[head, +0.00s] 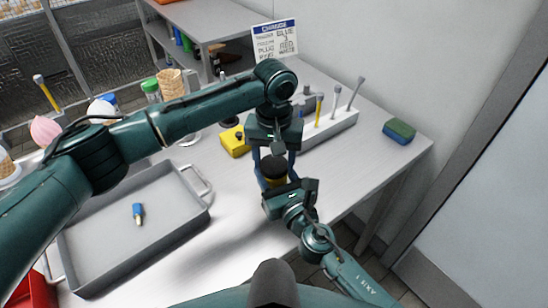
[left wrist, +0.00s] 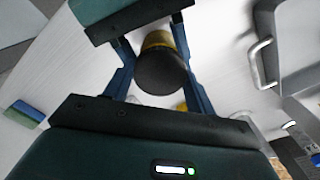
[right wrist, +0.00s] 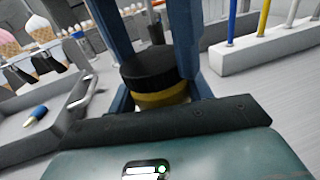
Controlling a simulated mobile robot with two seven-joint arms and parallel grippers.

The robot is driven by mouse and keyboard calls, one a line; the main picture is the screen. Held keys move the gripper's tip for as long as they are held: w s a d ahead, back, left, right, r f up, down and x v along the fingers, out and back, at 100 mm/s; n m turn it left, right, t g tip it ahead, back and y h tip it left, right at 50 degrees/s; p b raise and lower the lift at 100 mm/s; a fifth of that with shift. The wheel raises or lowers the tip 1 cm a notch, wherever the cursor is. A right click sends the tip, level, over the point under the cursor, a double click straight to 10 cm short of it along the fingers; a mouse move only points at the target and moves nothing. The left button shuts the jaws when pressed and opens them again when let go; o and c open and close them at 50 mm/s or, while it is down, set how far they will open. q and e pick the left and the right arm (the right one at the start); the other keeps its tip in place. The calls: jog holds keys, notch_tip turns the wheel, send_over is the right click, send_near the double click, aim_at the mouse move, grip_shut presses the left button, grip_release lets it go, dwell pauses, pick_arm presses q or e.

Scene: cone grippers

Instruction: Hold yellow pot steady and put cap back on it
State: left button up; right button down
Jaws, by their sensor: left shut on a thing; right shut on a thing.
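The yellow pot (head: 275,182) is upright above the table, between the fingers of my right gripper (head: 277,186). Its yellow side also shows in the left wrist view (left wrist: 158,40) and the right wrist view (right wrist: 162,97). The black cap (head: 273,165) is directly over the pot's top, with no clear gap between them; I cannot tell whether it is fully seated. It also shows in the right wrist view (right wrist: 150,66) and left wrist view (left wrist: 161,72). My left gripper (head: 273,162) points down from above, shut on the cap. The fingers hide parts of both.
A grey tray (head: 85,225) with a blue-and-cream item (head: 138,213) lies left. A white holder (head: 330,127) with upright tools, a yellow block (head: 235,146) and a green-and-blue sponge (head: 399,131) stand behind and to the right. The table's front right edge is close by.

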pick_arm(q)
jog(key=m, duration=0.3)
pick_arm(e)
jog(key=shift+f, duration=0.1)
pick_arm(q)
jog(key=m, duration=0.5)
jog(key=shift+m, duration=0.3)
jog(key=o, duration=1.2)
jog(key=shift+c, duration=0.2)
notch_tip(320, 180, up, 12)
pick_arm(e)
jog(key=c, duration=0.5)
grip_release()
jog(key=b+v, duration=0.1)
jog(key=v, duration=1.1)
jog(key=shift+s+d, duration=0.1)
pick_arm(q)
jog(key=shift+f+b, duration=0.3)
jog(key=shift+f, duration=0.5)
pick_arm(e)
jog(key=shift+s+d, duration=0.2)
jog(key=shift+s, duration=0.25)
